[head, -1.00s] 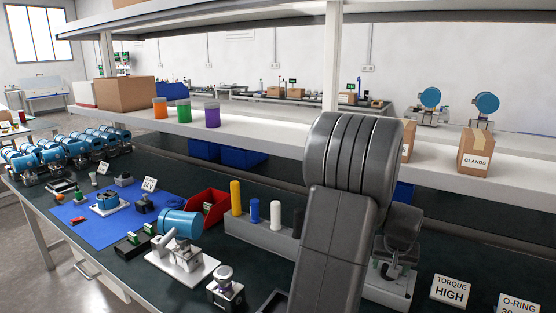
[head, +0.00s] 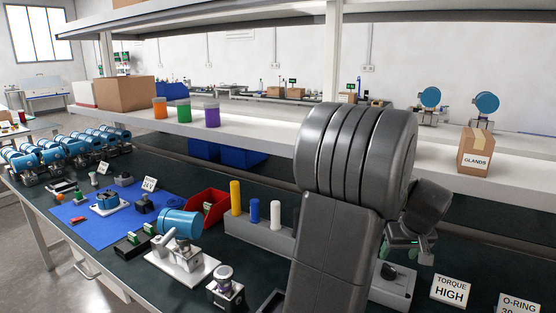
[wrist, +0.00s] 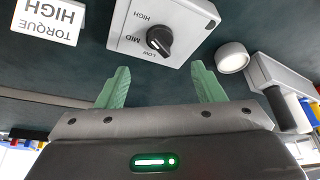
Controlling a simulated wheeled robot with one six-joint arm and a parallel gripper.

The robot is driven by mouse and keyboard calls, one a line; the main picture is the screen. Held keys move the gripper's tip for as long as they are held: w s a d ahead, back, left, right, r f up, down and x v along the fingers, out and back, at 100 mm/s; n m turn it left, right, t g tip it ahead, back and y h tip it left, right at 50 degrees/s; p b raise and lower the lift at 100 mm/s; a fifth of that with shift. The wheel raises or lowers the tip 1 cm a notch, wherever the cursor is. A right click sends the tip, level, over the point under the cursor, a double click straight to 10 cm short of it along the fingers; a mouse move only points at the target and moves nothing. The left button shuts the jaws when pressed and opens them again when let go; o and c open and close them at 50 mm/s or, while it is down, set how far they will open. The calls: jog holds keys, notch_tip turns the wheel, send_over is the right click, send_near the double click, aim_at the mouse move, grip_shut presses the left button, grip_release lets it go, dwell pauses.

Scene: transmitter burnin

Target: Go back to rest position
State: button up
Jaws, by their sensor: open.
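My gripper (head: 411,250) is open and empty, with green fingers, to the right of my thick grey arm. In the wrist view its two fingers (wrist: 158,87) stand wide apart with nothing between them. A pale box with a black knob (wrist: 158,40) and the labels LOW, MID and HIGH lies beyond the fingertips, apart from them. The same box shows in the head view (head: 398,290), below my gripper and partly hidden by my arm.
A TORQUE HIGH sign (head: 450,290) stands right of the box. A holder (head: 258,234) with coloured cylinders is left of my arm. A shelf (head: 270,138) runs behind, bearing a GLANDS box (head: 475,152). A blue transmitter (head: 181,224) sits on a fixture at left.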

jog(key=v, duration=0.3)
jog(key=shift+s+r, duration=0.1)
jog(key=shift+r, duration=0.05)
dwell(0.3)
